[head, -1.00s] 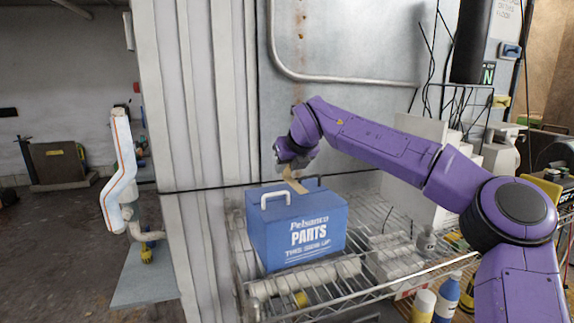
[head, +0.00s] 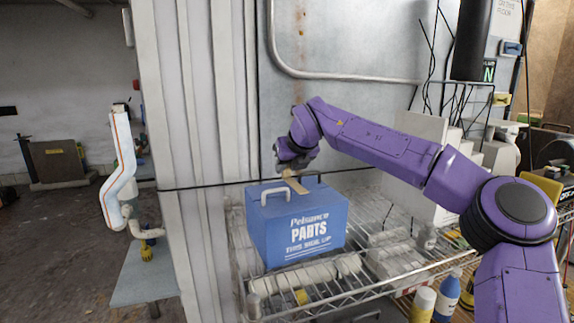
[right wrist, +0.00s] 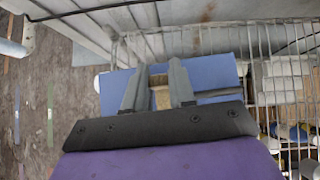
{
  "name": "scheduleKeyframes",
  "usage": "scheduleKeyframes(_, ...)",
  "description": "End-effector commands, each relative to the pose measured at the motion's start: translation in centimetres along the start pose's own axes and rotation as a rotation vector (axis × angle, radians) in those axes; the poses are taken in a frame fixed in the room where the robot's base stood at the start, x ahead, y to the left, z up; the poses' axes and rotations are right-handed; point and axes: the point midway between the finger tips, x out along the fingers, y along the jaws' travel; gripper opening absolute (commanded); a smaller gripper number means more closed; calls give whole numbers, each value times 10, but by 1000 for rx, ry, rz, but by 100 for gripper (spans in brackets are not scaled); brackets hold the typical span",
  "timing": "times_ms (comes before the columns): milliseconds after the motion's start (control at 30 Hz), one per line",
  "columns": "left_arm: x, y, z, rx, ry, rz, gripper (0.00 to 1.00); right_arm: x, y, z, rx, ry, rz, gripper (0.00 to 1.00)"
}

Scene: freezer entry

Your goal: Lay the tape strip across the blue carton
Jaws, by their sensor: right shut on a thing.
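The blue carton (head: 300,226) stands upright on a wire rack, with white lettering on its front and handles at its top. It also shows in the right wrist view (right wrist: 211,74), beneath the fingers. My right gripper (head: 290,172) is over the carton's top, shut on the tan tape strip (head: 296,185). The strip sits between the fingers (right wrist: 160,92) in the right wrist view, its tan surface (right wrist: 160,98) partly hidden by the gripper. The strip's lower end is at or just above the carton top; I cannot tell if it touches. My left gripper is not in view.
The wire rack (head: 345,303) holds pale rolls in front of the carton and pale boxes (head: 395,255) to its right. Bottles (head: 447,298) stand low at right. A ribbed pale wall (head: 205,110) is at left, a metal panel (head: 345,120) behind.

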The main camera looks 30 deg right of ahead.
Motion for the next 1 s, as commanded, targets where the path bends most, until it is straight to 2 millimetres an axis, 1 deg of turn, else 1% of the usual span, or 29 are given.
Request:
scheduleKeyframes(833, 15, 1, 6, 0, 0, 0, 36, 16, 0, -16, 0, 0, 1, 0)
scheduleKeyframes(867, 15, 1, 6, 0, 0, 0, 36, 15, 0, -15, 0, 0, 0, 31)
scheduleKeyframes(900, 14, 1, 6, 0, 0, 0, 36, 15, 0, -15, 0, 0, 0, 44)
scheduleKeyframes(933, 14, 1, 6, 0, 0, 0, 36, 15, 0, -15, 0, 0, 0, 54)
scheduleKeyframes(1000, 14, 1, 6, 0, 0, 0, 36, 15, 0, -15, 1, 1, 0, 54)
